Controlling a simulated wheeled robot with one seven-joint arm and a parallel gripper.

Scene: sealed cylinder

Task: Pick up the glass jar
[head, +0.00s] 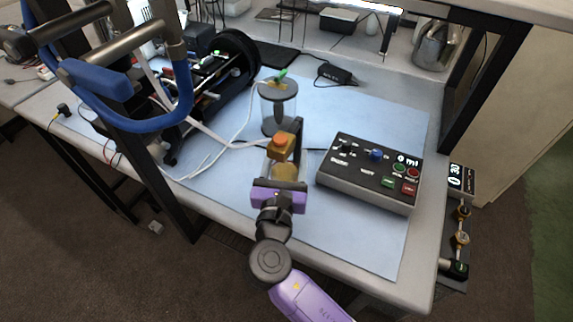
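The glass jar (279,108) is a clear upright cylinder with a grey lid, standing on the light blue mat (345,105). A brass fitting and a green handle (279,75) sit on top of the lid. My gripper (288,142) is in front of the jar, at its lower right in the picture. A dark finger shows beside the jar's lower part. A yellow block with an orange knob (280,140) overlaps the gripper area. The other finger and any contact with the jar cannot be made out, nor can the gap between the fingers.
A control box (370,172) with buttons and knobs stands right of my gripper. A large black cylindrical machine (215,75) with pale tubes is to the left. A blue padded bar (120,95) and dark posts stand at the left front. A black adapter (335,74) lies behind the jar.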

